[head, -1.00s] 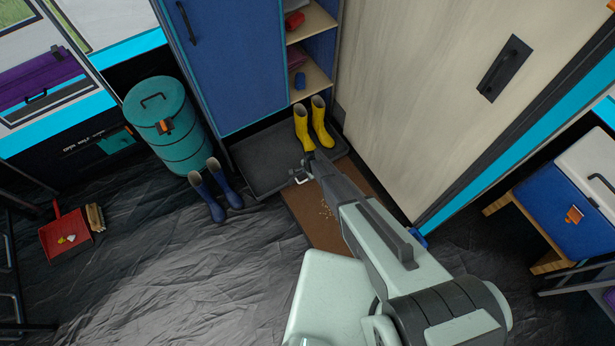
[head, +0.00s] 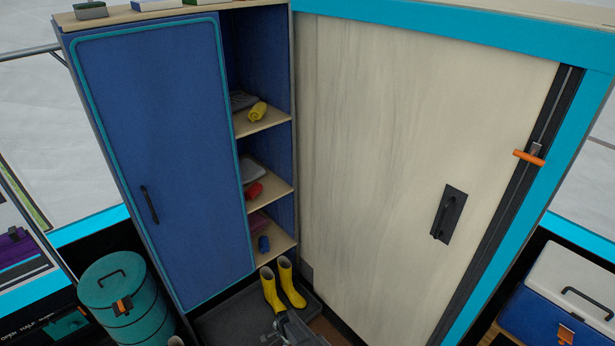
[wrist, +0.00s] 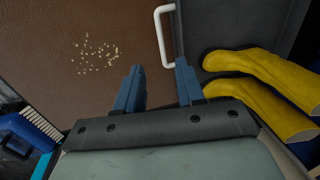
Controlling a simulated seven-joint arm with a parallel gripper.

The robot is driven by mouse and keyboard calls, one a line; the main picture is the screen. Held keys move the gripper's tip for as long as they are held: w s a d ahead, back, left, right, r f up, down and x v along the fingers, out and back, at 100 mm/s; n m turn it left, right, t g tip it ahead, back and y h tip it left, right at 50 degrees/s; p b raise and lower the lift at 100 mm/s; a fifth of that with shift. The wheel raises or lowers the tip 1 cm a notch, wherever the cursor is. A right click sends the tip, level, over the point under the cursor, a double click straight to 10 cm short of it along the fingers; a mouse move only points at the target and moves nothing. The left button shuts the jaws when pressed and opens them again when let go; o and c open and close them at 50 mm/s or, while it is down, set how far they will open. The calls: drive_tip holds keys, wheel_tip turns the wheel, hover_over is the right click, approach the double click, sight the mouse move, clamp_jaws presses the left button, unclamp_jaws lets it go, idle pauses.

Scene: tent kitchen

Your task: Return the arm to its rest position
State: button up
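My gripper (wrist: 158,80) shows in the wrist view with its two blue-grey fingers apart and nothing between them. It is above the brown mat (wrist: 60,100) and close to the edge of the dark boot tray (wrist: 230,22). The tray's white handle (wrist: 161,30) lies just ahead of the fingertips; I cannot tell whether they touch. In the head view only a small grey part of my arm's end shows at the bottom edge, in front of the tray (head: 235,318). The rest of the arm is out of that view.
Yellow boots (wrist: 265,75) stand on the tray, right of my gripper. Pale crumbs (wrist: 96,55) lie on the mat. A blue brush-like thing (wrist: 28,130) is at the lower left. A blue cabinet (head: 165,150), sliding door (head: 400,150), teal drum (head: 125,300) and blue cooler (head: 545,310) stand around.

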drive_tip(key=s+d+r+n+g, duration=0.2)
drive_tip(key=s+d+r, duration=0.4)
drive_tip(key=s+d, duration=0.5)
drive_tip(key=s+d+r+n+g+h, duration=0.1)
drive_tip(key=s+d+r+n+g, duration=0.2)
drive_tip(key=s+d+r, duration=0.3)
drive_tip(key=s+d+r+n+g, duration=0.3)
drive_tip(key=s+d+r, duration=0.3)
drive_tip(key=s+d, duration=0.9)
drive_tip(key=shift+s+d+r+n+h, duration=0.2)
drive_tip(key=shift+s+d+n+h, duration=0.15)
drive_tip(key=shift+s, duration=2.5)
